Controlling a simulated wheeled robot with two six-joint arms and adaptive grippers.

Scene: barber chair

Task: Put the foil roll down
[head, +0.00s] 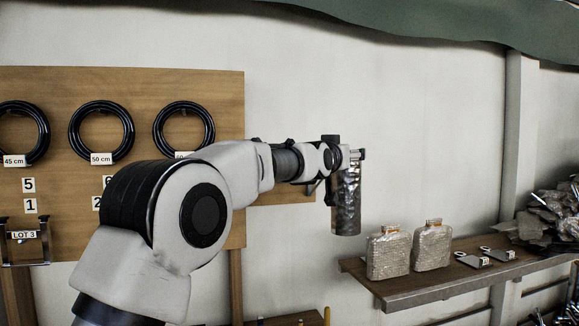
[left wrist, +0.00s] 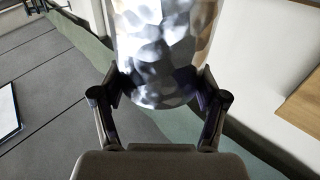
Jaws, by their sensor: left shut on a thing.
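The foil roll (head: 347,207) is a crinkled silver cylinder. It hangs upright in the air, left of the wooden shelf (head: 440,281) and above its level. My left gripper (head: 349,160) is shut on its upper part in the head view. In the left wrist view the foil roll (left wrist: 165,50) fills the space between the two dark fingers, and its top is cut off by the frame. My right gripper is in neither view.
Two wrapped bottles (head: 388,253) (head: 432,246) stand on the shelf's left part. Small tagged metal pieces (head: 484,257) lie right of them, then a heap of grey scraps (head: 550,217). A wooden board (head: 70,90) with black coils stands at left.

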